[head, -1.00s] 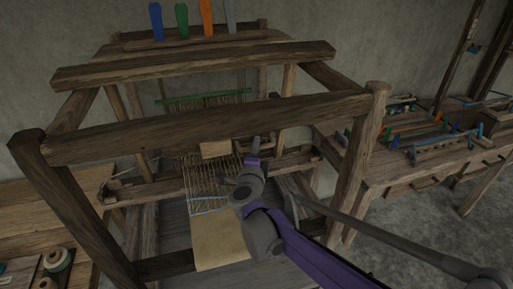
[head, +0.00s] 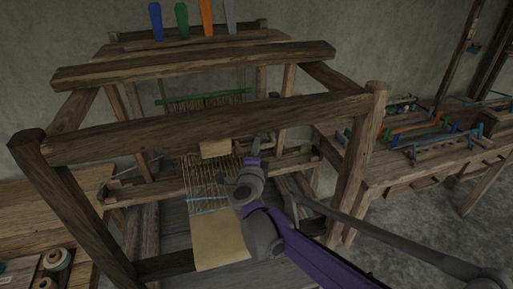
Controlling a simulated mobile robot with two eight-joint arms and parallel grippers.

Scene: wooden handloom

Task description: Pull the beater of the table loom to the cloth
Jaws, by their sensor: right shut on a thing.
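The wooden loom frame (head: 215,128) fills the middle of the head view. The beater (head: 160,190) is a wooden crossbar behind the front top beam, across the pale warp threads (head: 203,172). The tan cloth (head: 220,243) lies nearer me, below a light blue thread line (head: 205,197) at its far edge. A gap of bare warp shows between beater and cloth. My right gripper (head: 254,152) is shut on the beater, right of the warp; my own wrist hides part of the bar and the fingertips are hard to make out. My left gripper is out of view.
The front top beam and right post (head: 358,165) stand close around my right arm. A side table (head: 425,165) with coloured tools is at right. A bench (head: 55,215) with spools is at left. Coloured upright pieces (head: 182,20) stand at the loom's back.

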